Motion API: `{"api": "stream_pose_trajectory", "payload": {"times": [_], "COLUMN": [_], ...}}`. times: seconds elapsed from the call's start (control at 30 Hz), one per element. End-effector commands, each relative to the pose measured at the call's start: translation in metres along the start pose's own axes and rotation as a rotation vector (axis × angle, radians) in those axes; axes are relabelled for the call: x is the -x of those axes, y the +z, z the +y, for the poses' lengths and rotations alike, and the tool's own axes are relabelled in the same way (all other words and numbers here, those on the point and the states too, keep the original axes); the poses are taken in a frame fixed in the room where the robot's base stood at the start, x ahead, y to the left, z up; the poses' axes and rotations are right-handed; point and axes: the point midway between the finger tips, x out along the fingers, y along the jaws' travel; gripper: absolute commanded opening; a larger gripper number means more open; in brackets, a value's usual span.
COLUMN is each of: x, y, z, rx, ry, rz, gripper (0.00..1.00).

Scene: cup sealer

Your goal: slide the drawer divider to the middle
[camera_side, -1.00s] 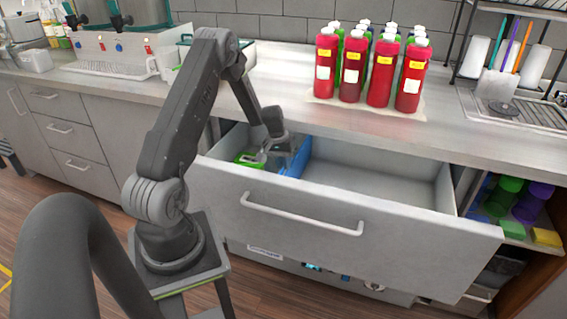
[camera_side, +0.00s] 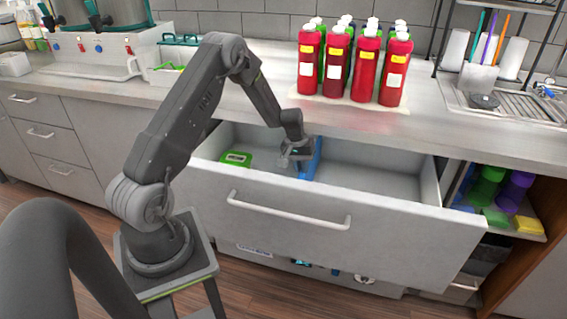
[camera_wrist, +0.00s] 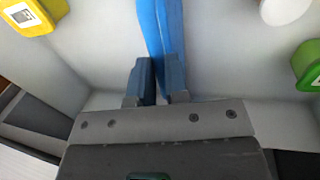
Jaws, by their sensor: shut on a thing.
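The blue drawer divider (camera_side: 312,160) stands upright across the open grey drawer (camera_side: 290,216), near its middle and perhaps slightly left. My gripper (camera_side: 298,152) is inside the drawer at the divider. In the wrist view my gripper (camera_wrist: 156,85) has one finger on each side of the divider (camera_wrist: 163,30) and is shut on it. The fingers hide part of the divider there.
A green box (camera_side: 236,159) lies in the drawer's left part; the right part looks bare in the side view. The wrist view shows a yellow item (camera_wrist: 30,17), a green item (camera_wrist: 308,65) and a white round item (camera_wrist: 284,10). Red bottles (camera_side: 352,65) stand on the counter above.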

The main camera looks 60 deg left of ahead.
Motion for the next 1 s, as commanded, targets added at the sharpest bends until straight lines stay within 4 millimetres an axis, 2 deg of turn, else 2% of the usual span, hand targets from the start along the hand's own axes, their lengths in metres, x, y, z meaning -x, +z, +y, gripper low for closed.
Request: {"api": "stream_pose_trajectory", "payload": {"times": [0.1,0.37,0.4,0.67,1.0], "x": [-0.0015,-0.0015,-0.0014,-0.0016,0.0046], "y": [0.0004,0.0002,0.0002,0.0001,-0.0003], "z": [0.0099,0.0103,0.0102,0.0097,0.0096], "rx": [-0.001,0.0,0.0,0.0,0.001], "ry": [0.0,0.001,0.001,0.0,0.001], "rz": [0.0,0.0,0.0,0.0,0.002], "gripper": [0.0,0.0,0.15,0.4,0.4]}}
